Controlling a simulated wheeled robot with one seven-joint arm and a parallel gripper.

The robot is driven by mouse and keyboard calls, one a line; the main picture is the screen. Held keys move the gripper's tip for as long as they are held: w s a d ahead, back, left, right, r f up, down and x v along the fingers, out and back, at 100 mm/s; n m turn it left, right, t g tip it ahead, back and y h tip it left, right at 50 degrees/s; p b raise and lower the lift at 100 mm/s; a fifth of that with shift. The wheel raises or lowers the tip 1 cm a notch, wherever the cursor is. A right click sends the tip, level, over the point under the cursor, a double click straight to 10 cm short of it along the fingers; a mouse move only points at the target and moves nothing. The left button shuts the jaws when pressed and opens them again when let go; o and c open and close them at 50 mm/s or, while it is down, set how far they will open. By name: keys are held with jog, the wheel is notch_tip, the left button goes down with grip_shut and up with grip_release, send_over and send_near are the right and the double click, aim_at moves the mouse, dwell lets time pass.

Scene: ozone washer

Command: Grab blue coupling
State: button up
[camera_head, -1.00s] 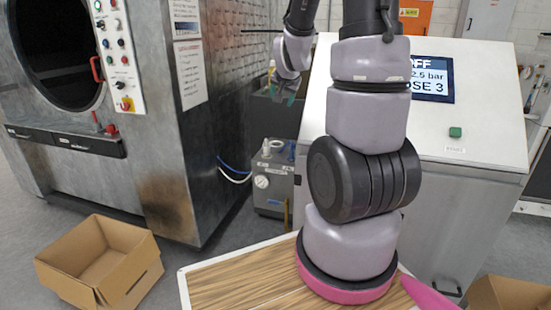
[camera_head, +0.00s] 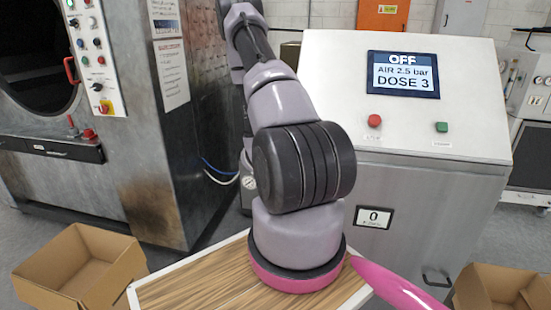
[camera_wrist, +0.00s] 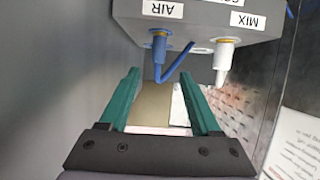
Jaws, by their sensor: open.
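In the wrist view, the blue coupling (camera_wrist: 159,52) sticks out of the grey box (camera_wrist: 200,22) at the label AIR, with a blue hose looping from it to the right. My gripper (camera_wrist: 159,78) is open, its two green fingers pointing toward the box. The blue coupling lies just beyond the fingertips, roughly midway between them, and nothing is held. A white coupling (camera_wrist: 223,62) sits to its right at the label MIX. In the head view, my arm hides the gripper and the couplings.
A grey console (camera_head: 420,97) with a screen reading OFF stands right of my arm. The large washer machine (camera_head: 150,200) stands at left. Open cardboard boxes lie at lower left (camera_head: 85,265) and lower right (camera_head: 500,290). A perforated panel (camera_wrist: 235,112) lies right of the gripper.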

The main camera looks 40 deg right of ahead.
jog(key=x, duration=0.3)
jog(key=shift+w+d+f, duration=0.1)
jog(key=shift+w+d, duration=0.05)
jog(key=shift+w, duration=0.05)
jog(key=shift+x, duration=2.7)
jog(key=shift+s+d, duration=0.1)
jog(key=shift+d, duration=0.05)
grip_shut()
